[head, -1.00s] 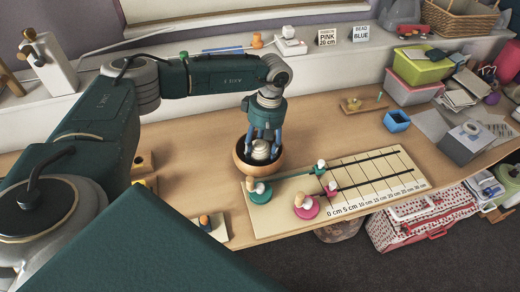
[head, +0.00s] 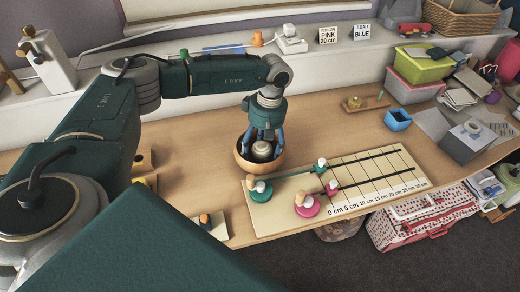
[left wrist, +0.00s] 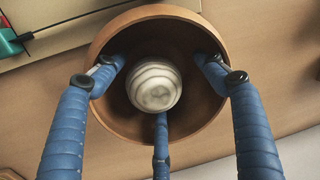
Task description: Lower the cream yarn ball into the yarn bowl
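The cream yarn ball (head: 261,149) is inside the brown yarn bowl (head: 242,160), in the bowl's shade. In the left wrist view the ball (left wrist: 154,86) shows ribbed and round, near the middle of the bowl (left wrist: 112,122). My left gripper (head: 264,138) points down over the bowl, its blue fingers reaching inside the rim. In the left wrist view its fingers (left wrist: 159,78) are spread around the ball, with gaps at the left and right sides. Whether the lower finger touches the ball is unclear. My right gripper is not in view.
A measuring board (head: 345,180) with green and pink round pieces lies just right of and in front of the bowl. A small blue container (head: 397,120) stands farther right. Bins and papers fill the right end. The table between bowl and blue container is mostly clear.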

